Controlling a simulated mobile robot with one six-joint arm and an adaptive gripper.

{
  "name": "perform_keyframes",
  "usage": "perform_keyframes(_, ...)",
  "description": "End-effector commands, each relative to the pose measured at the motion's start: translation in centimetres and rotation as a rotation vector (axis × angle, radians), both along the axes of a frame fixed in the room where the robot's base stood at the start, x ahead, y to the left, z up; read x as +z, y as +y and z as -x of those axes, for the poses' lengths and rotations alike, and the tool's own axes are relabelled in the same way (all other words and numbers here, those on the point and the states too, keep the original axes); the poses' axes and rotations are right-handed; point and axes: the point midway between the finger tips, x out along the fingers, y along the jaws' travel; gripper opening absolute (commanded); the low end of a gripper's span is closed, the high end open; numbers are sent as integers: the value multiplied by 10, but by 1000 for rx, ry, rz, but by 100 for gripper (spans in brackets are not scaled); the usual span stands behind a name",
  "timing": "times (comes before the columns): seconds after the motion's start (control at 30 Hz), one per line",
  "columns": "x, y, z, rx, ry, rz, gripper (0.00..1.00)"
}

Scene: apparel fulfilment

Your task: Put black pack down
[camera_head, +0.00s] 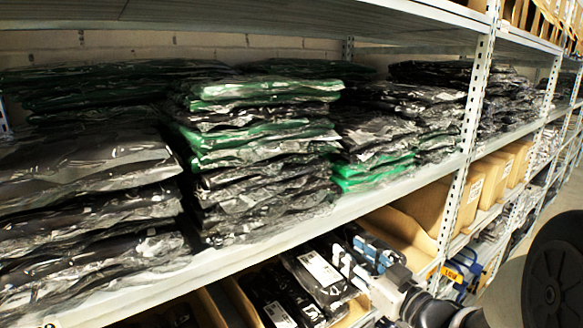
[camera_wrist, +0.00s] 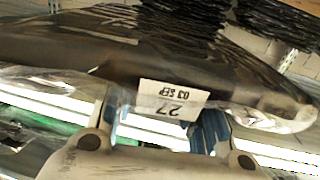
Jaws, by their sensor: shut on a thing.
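My gripper (camera_head: 362,252) has blue fingers and is at the front of the lower shelf level in the head view. It is shut on a black pack (camera_head: 312,284) in clear plastic with a white label. In the wrist view the black pack (camera_wrist: 120,48) spans the upper part of the frame, and its label reads "27" and "03 SEP" upside down. The blue fingers of my gripper (camera_wrist: 163,128) reach its near edge, beside the label. Their tips are hidden by the pack. In the head view the pack is above or in a cardboard box; I cannot tell whether it touches anything below.
Stacks of black and green packs (camera_head: 258,150) fill the upper shelf (camera_head: 240,258). More labelled black packs (camera_head: 270,308) lie in the cardboard box at the lower level. A perforated upright (camera_head: 462,150) stands right of my gripper, with cardboard boxes (camera_head: 458,208) beyond it.

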Motion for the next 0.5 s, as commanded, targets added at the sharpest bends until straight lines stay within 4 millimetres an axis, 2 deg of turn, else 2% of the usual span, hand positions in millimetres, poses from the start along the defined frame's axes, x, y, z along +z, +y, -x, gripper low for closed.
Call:
perform_keyframes(0.17, -11, 4, -18, -112, 1, -1, 9)
perform_keyframes(0.33, -35, 4, -32, -262, 5, 2, 9)
perform_keyframes(0.5, -62, 0, -37, -408, 3, 4, 9)
